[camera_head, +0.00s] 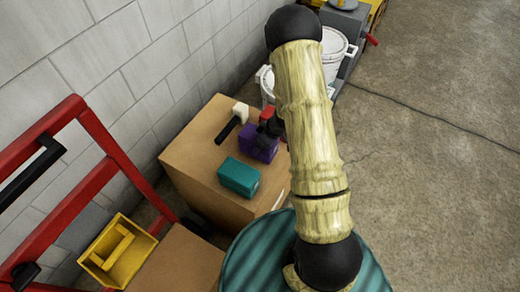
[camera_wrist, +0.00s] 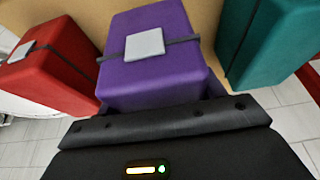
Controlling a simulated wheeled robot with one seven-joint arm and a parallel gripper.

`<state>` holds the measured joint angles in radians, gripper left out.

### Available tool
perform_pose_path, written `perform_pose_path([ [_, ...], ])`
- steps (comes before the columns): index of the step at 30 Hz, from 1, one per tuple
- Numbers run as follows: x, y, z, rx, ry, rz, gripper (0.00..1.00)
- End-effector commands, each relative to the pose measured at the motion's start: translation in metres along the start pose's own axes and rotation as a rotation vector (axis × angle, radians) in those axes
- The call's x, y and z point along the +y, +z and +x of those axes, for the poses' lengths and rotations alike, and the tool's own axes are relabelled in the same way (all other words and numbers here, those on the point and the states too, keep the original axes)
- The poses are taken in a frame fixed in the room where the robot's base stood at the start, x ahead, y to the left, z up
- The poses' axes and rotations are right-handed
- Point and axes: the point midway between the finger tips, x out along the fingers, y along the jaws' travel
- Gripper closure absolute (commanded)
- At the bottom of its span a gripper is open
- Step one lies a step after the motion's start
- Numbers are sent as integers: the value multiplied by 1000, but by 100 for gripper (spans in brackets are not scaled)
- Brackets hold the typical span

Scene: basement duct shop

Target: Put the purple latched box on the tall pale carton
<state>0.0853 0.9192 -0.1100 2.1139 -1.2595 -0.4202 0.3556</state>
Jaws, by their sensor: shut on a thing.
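The purple latched box (camera_head: 257,146) is at the top of a tall tan carton (camera_head: 203,147), near its right edge in the head view. In the wrist view the purple box (camera_wrist: 152,65) fills the middle, with a grey latch and a dark strap. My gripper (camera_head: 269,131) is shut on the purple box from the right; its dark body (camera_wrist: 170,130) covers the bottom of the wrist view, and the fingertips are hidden. I cannot tell whether the box's underside touches the carton. The carton's right side is partly hidden by my arm.
A teal box (camera_head: 239,176) and a red box (camera_head: 267,114) are close beside the purple one. A black-and-white tool (camera_head: 234,122) lies behind. A red frame (camera_head: 85,125), yellow bin (camera_head: 118,250) and white buckets (camera_head: 334,52) stand around. Floor at right is clear.

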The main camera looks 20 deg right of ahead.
Motion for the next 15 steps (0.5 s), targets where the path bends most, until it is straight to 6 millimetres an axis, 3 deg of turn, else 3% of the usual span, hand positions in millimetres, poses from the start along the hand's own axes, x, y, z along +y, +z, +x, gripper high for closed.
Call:
perform_pose_path([
  [8, 1, 0, 1, 1, 1, 1, 66],
  [15, -1, 12, 30, -2, -1, -2, 66],
])
